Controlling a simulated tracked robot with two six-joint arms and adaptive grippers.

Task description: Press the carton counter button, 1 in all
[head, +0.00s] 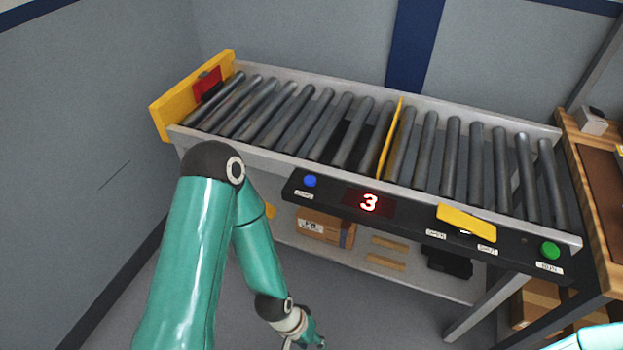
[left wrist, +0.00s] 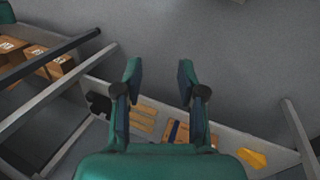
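A blue button (head: 310,181) sits at the left end of the black control panel (head: 405,217) on the conveyor's front. Its small label is hard to read. Beside it a red display (head: 369,203) shows 3. My left gripper (head: 305,342) is low at the bottom edge of the head view, partly cut off, below the panel and well apart from the button. In the left wrist view its fingers (left wrist: 159,72) are spread with nothing between them. My right gripper is not in view.
The roller conveyor (head: 340,122) has a yellow upright plate (head: 390,140). A cardboard carton (head: 325,226) lies on the shelf below. A wooden bench (head: 605,210) stands at right.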

